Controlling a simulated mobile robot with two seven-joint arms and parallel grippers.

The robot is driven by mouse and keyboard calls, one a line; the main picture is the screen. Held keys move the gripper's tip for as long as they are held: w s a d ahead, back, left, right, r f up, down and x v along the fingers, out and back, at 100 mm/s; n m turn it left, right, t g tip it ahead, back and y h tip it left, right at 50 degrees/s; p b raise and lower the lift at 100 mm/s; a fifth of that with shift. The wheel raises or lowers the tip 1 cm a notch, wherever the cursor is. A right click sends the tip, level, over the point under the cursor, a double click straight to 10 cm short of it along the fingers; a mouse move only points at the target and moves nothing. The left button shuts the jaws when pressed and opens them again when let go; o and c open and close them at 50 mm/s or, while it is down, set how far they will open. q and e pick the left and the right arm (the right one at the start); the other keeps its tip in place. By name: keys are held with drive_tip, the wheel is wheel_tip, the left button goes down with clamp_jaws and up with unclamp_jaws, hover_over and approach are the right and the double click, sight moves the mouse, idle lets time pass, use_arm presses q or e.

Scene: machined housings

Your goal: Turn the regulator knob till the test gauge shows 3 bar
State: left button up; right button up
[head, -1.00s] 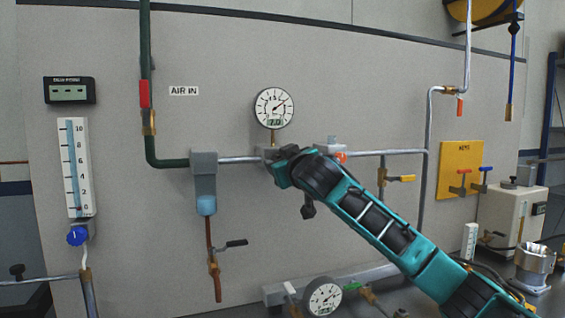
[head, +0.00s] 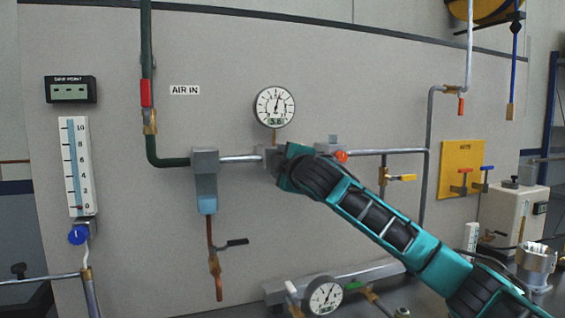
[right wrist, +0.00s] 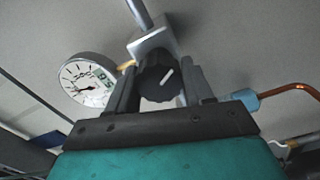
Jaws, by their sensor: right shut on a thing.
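In the head view my right gripper (head: 280,166) covers the knob. A round white gauge (head: 275,106) stands just above the regulator; its small display seems to read 5.6. It also shows in the right wrist view (right wrist: 88,80). A second round gauge (head: 323,297) sits low on the bench manifold, its needle too small to read. Which one is the test gauge I cannot tell. My left gripper is out of view.
A filter bowl (head: 207,203) hangs left of the regulator. An orange-red knob (head: 341,156) and a yellow-handled valve (head: 402,178) are close to the right of my gripper. A blue knob (head: 78,235) is at the far left under a flow tube.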

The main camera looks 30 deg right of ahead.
drive_tip(key=n, duration=0.6)
drive_tip(key=shift+n, duration=0.3)
drive_tip(key=n, duration=0.4)
drive_tip(key=shift+f, duration=0.2)
drive_tip(key=shift+n, duration=0.6)
drive_tip(key=o, duration=1)
drive_tip(key=shift+s, duration=0.1)
drive_tip(key=b+v, duration=0.1)
drive_tip(key=v, duration=1.1)
drive_tip(key=shift+s+f+b, duration=0.1)
drive_tip(key=shift+s+b, duration=0.3)
